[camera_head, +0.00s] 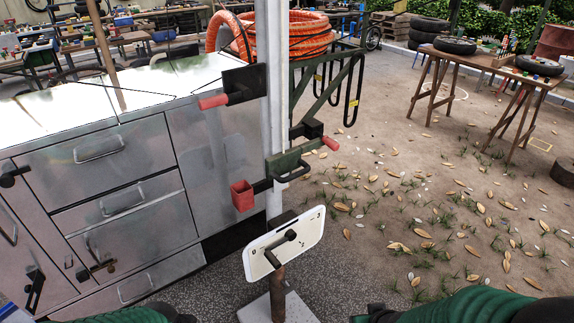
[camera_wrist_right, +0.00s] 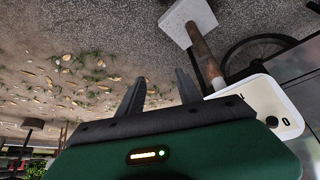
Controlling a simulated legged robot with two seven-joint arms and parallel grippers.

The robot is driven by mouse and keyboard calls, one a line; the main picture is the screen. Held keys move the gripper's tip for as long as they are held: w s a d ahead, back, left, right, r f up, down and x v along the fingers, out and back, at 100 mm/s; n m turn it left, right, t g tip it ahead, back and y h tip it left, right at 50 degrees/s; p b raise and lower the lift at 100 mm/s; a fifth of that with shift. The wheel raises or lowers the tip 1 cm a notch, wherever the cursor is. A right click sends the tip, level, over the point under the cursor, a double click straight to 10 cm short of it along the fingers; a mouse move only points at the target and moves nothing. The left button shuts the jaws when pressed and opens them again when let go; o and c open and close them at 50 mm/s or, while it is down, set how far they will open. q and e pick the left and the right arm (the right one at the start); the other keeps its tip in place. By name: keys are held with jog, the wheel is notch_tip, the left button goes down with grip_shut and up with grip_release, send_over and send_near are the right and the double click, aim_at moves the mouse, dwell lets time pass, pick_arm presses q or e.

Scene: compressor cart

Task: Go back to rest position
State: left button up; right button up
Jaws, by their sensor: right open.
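My right gripper (camera_wrist_right: 160,92) shows in the right wrist view with its two dark fingers apart and nothing between them. Its green arm (camera_head: 465,306) comes in at the bottom right of the head view. The arm on the left, in green (camera_head: 125,315), is at the bottom left edge of the head view. Only a dark part of its end shows, so its jaws are hidden. A white panel with a black handle (camera_head: 262,255) is on a rusty post between the two arms. The panel also shows in the right wrist view (camera_wrist_right: 258,98), to the right of the fingers.
A metal drawer cabinet (camera_head: 120,205) fills the left. A coiled orange hose (camera_head: 300,35) is behind. A wooden table (camera_head: 480,62) with tyres stands far right; leaf-strewn ground lies open before it.

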jog(key=s+r+g+p, duration=0.1)
jog(key=s+r+g, duration=0.2)
jog(key=s+r, duration=0.3)
jog(key=w+p+v, duration=0.2)
jog(key=p+v, duration=1.1)
jog(key=p, duration=0.2)
jog(key=shift+r+m, duration=0.3)
jog(key=shift+r, duration=0.2)
